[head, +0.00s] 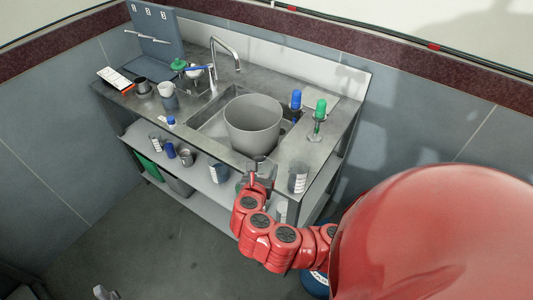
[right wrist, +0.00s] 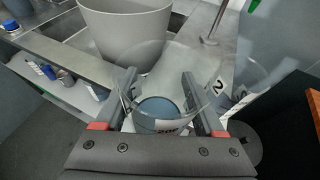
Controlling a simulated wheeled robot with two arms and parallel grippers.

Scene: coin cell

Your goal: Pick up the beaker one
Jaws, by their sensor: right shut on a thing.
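My right gripper (head: 262,172) is at the front edge of the sink counter, below the big grey bucket. In the right wrist view the gripper (right wrist: 160,108) is shut on a clear beaker (right wrist: 162,126). The beaker's round rim sits between the two fingers, and printed marks show on its near wall. In the head view the held beaker is small and partly covered by the gripper, so I cannot tell whether it touches the counter. Another clear beaker (head: 298,177) with marks stands just right of the gripper.
The grey bucket (head: 253,125) stands in the sink close behind the gripper. Blue-topped (head: 296,99) and green-topped (head: 320,110) items stand at the right. Several vessels, including a marked beaker (head: 218,172), stand on the shelf below. A tap (head: 226,52) rises at the back.

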